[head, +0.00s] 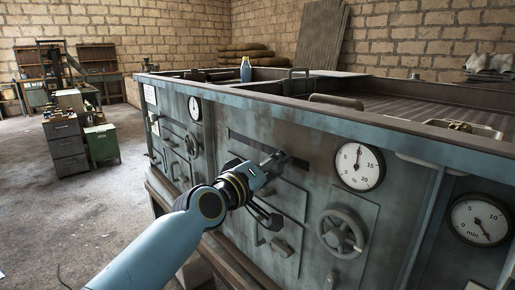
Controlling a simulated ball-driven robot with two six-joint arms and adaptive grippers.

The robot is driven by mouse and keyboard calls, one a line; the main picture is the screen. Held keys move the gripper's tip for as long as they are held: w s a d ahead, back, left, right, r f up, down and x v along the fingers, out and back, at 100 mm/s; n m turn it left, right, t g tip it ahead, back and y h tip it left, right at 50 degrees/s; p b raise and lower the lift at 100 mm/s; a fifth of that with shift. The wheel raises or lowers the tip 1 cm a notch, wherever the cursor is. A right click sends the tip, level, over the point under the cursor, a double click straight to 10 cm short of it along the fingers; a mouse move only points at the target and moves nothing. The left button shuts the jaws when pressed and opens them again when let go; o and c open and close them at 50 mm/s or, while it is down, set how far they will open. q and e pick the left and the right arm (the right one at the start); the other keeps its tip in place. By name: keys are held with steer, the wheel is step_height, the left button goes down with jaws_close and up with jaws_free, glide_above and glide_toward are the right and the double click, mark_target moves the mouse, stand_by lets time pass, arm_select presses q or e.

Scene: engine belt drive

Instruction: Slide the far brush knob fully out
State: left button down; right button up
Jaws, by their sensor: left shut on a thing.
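A dark horizontal slot (243,138) runs across the upper front of the blue-grey machine (300,135). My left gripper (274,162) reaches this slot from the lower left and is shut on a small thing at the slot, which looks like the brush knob. The fingers and wrist hide most of the knob, so its shape and how far out it stands cannot be told. My right gripper is not in view.
The front panel carries a handwheel (342,233), round gauges (359,167) and drawer-like panels with handles around my arm. A blue bottle (246,70) stands on the machine's top. Open floor (70,225) lies to the left, with cabinets (65,145) behind.

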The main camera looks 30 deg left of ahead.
arm_select(q)
steer(key=shift+s+d+f, duration=0.1)
steer(key=shift+s+d, duration=0.2)
steer(key=shift+d, duration=0.3)
steer(key=shift+s+d, duration=0.25)
steer(key=shift+d, duration=0.35)
steer(key=shift+f, duration=0.15)
steer(key=c, duration=1.4)
jaws_free()
steer(key=o, duration=0.5)
steer(key=shift+s+d, duration=0.1)
steer(key=shift+d, duration=0.05)
steer(key=s, duration=0.4)
steer(key=s+a, duration=0.1)
steer(key=s, duration=0.2)
steer(key=s+a, duration=0.1)
steer(key=s, duration=0.3)
steer(key=shift+s, duration=0.35)
